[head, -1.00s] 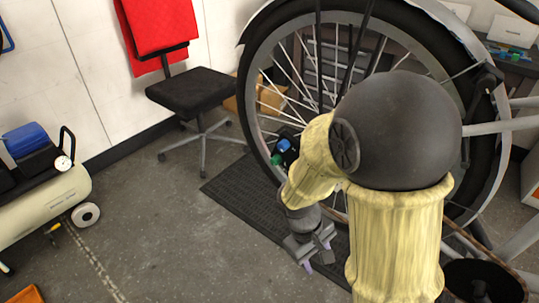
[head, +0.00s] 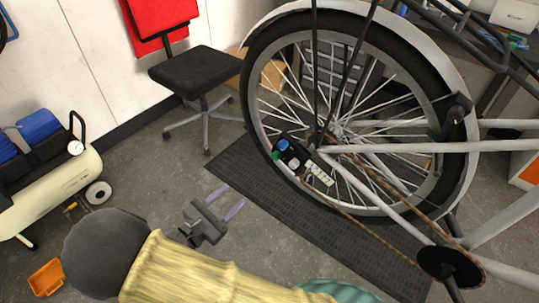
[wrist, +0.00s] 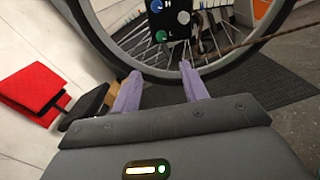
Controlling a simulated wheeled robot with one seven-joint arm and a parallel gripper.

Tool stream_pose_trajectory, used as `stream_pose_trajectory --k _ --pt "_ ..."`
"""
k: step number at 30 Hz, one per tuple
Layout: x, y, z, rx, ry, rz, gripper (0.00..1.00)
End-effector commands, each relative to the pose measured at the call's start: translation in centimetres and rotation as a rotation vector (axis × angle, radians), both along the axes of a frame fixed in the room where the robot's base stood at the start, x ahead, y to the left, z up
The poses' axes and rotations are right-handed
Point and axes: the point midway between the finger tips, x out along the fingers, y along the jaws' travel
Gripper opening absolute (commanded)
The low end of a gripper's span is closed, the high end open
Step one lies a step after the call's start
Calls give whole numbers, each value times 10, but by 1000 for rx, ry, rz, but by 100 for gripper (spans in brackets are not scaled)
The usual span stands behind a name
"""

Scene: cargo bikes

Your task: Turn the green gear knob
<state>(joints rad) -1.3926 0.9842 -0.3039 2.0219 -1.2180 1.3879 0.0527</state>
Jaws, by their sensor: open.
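A dark gear box with a blue knob (head: 283,145) and a green knob (head: 276,155) is mounted near the rear wheel's hub. In the wrist view the box (wrist: 172,20) is at the top centre. My gripper (head: 226,202) is open and empty, left of and apart from the box. Its two pale purple fingers (wrist: 160,80) point toward the wheel, with the green knob roughly ahead of the gap.
The large bicycle wheel (head: 452,165) with spokes, a chain and frame tubes surround the box. A black chair (head: 196,72) stands behind. A cream compressor (head: 55,190) and an orange bin (head: 47,277) are at left. Grey floor lies between.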

Motion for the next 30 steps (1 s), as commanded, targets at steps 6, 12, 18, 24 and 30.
stream_pose_trajectory --k 6,12,18,24,30 --pt "-2 2 -1 2 1 6 44" --pt "3 -2 -1 3 2 4 44" --pt "24 -20 -1 3 3 -3 44" --pt "53 -43 -1 3 2 -4 44" --pt "80 -64 -1 3 2 -4 44"
